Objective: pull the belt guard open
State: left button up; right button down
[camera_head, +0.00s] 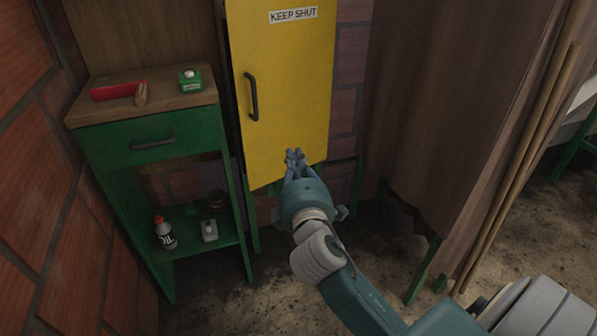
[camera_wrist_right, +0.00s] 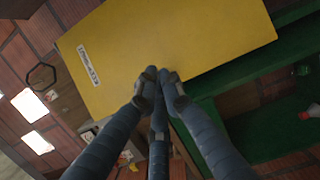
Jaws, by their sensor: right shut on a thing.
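The belt guard is a tall yellow panel (camera_head: 287,75) with a "KEEP SHUT" label (camera_head: 293,15) near its top and a dark vertical handle (camera_head: 251,97) near its left edge. It also shows in the right wrist view (camera_wrist_right: 190,35), where I cannot see the handle. My right gripper (camera_head: 295,157) is in front of the panel's lower part, below and right of the handle and apart from it in the picture. In the right wrist view its fingers (camera_wrist_right: 158,78) are drawn together; what they hold is hidden. My left gripper is not in view.
A green cabinet (camera_head: 150,140) stands left of the panel. A red tray (camera_head: 115,91) and green box (camera_head: 190,79) are on its top; a bottle (camera_head: 165,233) is on its lower shelf. A brown curtain (camera_head: 440,90) and poles (camera_head: 520,165) are at right.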

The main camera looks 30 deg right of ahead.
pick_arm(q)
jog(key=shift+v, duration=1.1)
pick_arm(e)
jog(key=d, duration=0.4)
jog(key=shift+w+d, duration=0.2)
jog(key=shift+w, duration=0.1)
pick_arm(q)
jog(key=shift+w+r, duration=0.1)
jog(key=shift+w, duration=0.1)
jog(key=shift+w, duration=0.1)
